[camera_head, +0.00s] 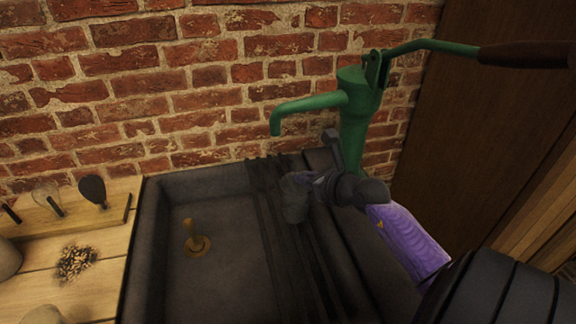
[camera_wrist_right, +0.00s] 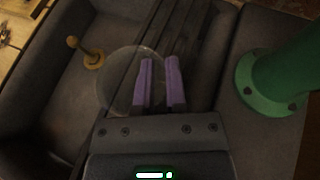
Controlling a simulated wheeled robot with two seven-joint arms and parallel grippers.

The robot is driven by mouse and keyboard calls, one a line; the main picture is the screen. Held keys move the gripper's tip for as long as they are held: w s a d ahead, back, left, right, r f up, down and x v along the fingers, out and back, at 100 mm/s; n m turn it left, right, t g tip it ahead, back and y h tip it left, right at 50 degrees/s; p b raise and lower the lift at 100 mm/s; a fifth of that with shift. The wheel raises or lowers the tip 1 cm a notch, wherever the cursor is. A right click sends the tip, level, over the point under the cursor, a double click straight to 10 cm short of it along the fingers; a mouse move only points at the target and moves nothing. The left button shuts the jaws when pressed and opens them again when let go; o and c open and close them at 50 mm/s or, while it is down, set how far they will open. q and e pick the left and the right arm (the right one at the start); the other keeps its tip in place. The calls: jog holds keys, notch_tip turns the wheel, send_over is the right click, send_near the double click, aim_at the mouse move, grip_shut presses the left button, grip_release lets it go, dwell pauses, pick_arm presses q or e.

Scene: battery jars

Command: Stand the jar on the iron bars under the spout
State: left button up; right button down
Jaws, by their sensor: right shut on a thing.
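The jar (camera_wrist_right: 117,82) is clear glass and shows as a faint round outline at the fingertips in the right wrist view. In the head view the jar (camera_head: 293,198) is a dim shape over the iron bars. My right gripper (camera_wrist_right: 160,68) has purple fingers and is shut on the jar; it also shows in the head view (camera_head: 312,180). The dark iron bars (camera_head: 279,238) cross the sink. The green spout (camera_head: 276,124) points down above and behind the jar. I cannot tell whether the jar touches the bars. My left gripper is not in view.
The green pump body (camera_head: 356,125) stands right behind my right gripper. A brass plug (camera_head: 195,242) stands in the dark sink (camera_head: 150,255). A wooden counter (camera_head: 110,300) with a rack (camera_head: 90,218) lies left. A brick wall (camera_head: 190,75) closes the back.

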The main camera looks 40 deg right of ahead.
jog(key=r+b+x, duration=0.1)
jog(key=b+x, duration=0.1)
jog(key=x, duration=0.4)
jog(key=shift+w, duration=0.6)
jog(key=c, duration=0.6)
grip_release()
jog(key=shift+f, duration=0.1)
jog(key=shift+c, duration=0.2)
jog(key=p+v, duration=0.4)
jog(key=v, duration=0.8)
